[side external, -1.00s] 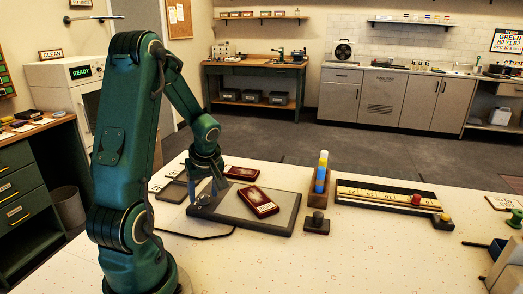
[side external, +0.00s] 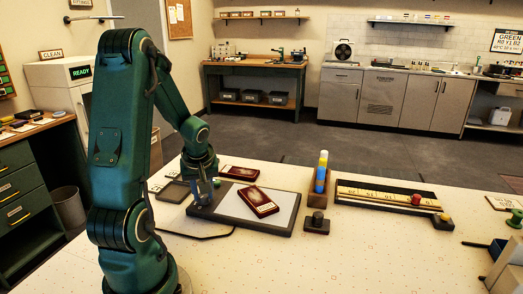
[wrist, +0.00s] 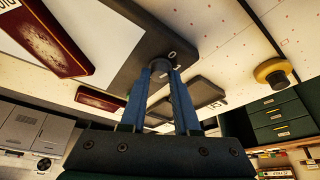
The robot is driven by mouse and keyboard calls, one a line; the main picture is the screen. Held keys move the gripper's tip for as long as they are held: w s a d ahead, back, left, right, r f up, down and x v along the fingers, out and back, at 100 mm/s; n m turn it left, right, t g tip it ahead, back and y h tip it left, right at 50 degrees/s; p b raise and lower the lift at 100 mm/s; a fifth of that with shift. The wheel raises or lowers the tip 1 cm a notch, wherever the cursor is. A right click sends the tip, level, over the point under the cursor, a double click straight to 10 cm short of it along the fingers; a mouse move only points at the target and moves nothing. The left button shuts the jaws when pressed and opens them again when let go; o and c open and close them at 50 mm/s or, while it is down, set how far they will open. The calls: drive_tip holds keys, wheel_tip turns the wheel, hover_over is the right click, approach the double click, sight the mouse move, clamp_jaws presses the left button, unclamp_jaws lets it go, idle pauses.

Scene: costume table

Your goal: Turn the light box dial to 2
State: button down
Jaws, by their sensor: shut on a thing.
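The light box (side external: 232,208) is a dark grey slab with a pale panel, flat on the table. It also shows in the wrist view (wrist: 185,36). Its dial (wrist: 160,66) is a small dark round knob at one corner, with small ring-shaped marks beside it. My gripper (side external: 204,197) points down at the box's left corner. In the wrist view, its two blue-grey fingers (wrist: 160,76) are closed on the dial, one on each side. In the side view the fingers hide the dial.
A dark red case (side external: 259,201) lies on the light box, and another (side external: 241,173) lies behind it. A holder with a blue and yellow stick (side external: 321,174) and a dark knobbed block (side external: 317,224) stand to the right. A long ruled tray (side external: 380,195) lies beyond.

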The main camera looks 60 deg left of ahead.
drive_tip(key=shift+s+d+m+t, duration=0.1)
drive_tip(key=shift+m+t, duration=0.3)
drive_tip(key=shift+m, duration=0.5)
drive_tip(key=c, duration=0.6)
unclamp_jaws()
drive_tip(key=shift+c, duration=0.2)
drive_tip(key=shift+r, duration=0.1)
drive_tip(key=shift+s+r, duration=0.1)
drive_tip(key=shift+r, duration=0.45)
drive_tip(key=shift+v, duration=1.9)
drive_tip(key=shift+d, duration=0.15)
